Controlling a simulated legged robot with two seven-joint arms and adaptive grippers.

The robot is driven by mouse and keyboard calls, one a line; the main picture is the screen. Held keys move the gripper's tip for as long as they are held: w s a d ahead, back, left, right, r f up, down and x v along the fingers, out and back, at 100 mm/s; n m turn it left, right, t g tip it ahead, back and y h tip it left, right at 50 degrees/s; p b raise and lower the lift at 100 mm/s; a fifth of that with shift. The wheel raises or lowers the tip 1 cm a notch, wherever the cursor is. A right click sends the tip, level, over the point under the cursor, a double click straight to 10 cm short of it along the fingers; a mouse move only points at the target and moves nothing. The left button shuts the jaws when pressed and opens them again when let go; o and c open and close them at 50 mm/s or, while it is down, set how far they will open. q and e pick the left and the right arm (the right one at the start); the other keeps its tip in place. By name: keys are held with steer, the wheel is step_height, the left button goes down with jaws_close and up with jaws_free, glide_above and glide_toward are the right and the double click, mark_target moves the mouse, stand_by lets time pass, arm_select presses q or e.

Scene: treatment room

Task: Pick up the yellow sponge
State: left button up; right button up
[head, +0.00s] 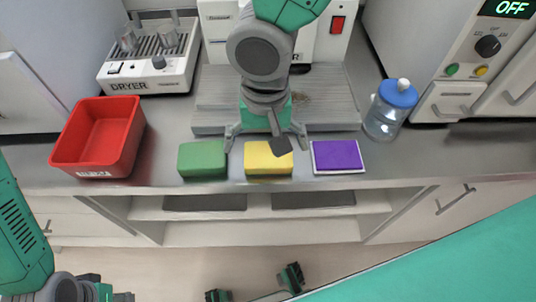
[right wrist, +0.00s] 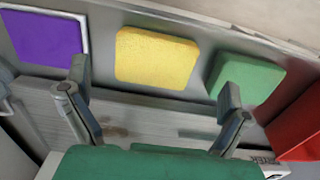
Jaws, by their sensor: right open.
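The yellow sponge (head: 262,161) lies on the grey counter near its front edge, between a green sponge (head: 202,160) and a purple pad (head: 337,156). My right gripper (head: 266,138) is above and just behind the yellow sponge, and one dark finger part covers some of it. In the right wrist view, the yellow sponge (right wrist: 156,58) shows beyond and between the two spread fingers of the right gripper (right wrist: 155,90), with nothing held.
A red bin (head: 101,137) stands to the left, with a dryer unit (head: 152,60) behind it. A blue-capped jar (head: 388,110) stands to the right. A grey ribbed board (head: 330,105) lies behind the sponges. Open shelves (head: 262,232) are below the counter edge.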

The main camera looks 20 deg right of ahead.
mark_target(268, 158)
step_height(268, 158, down, 5)
steer(key=shift+s+d+r+b, duration=0.1)
steer(key=shift+d+b, duration=0.05)
steer(key=shift+b, duration=0.2)
steer(key=shift+d+f, duration=0.1)
steer(key=shift+f, duration=0.2)
steer(key=c, duration=0.6)
